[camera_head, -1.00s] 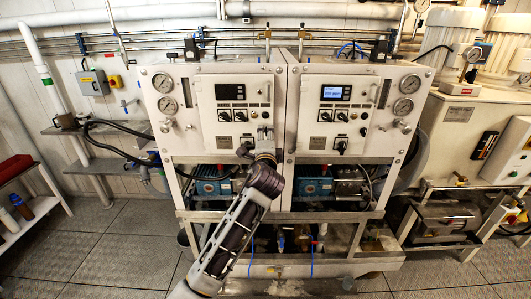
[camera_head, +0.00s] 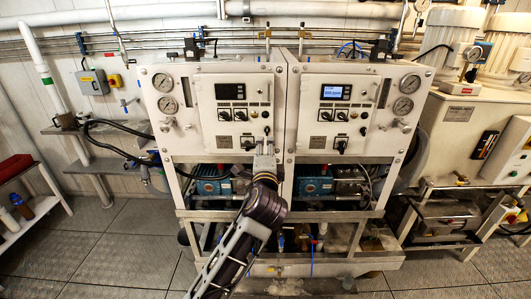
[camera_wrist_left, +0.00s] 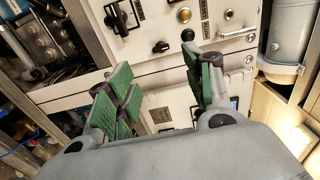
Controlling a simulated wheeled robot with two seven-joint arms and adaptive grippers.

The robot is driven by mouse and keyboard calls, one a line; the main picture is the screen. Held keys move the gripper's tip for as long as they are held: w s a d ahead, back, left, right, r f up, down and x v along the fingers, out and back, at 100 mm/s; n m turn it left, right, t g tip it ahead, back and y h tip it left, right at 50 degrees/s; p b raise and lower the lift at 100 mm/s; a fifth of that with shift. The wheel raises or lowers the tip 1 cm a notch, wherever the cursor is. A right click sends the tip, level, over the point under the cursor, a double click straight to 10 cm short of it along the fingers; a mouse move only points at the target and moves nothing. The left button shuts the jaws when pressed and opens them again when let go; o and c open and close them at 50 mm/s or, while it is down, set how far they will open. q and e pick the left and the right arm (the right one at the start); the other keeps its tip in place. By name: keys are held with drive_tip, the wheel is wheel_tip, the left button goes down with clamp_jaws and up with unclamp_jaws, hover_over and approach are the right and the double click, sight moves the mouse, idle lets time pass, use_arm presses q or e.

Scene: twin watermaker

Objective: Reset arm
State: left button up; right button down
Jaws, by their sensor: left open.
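My left gripper (camera_head: 265,145) is in front of the left white control panel (camera_head: 204,98), near its lower right part. In the left wrist view the gripper (camera_wrist_left: 155,68) has its green-padded fingers spread apart with nothing between them. Black rotary switches (camera_wrist_left: 160,47) and a yellow button (camera_wrist_left: 183,15) on the panel face show beyond the fingers. Whether a fingertip touches the panel cannot be told. My right gripper is not in view.
The twin right panel (camera_head: 327,92) has a lit display. Blue pumps (camera_head: 212,185) sit in the frame below the panels. A shelf with bottles (camera_head: 22,207) stands at far left. The grey floor (camera_head: 125,245) at left is clear.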

use_arm(q)
drive_tip(key=shift+n, duration=0.3)
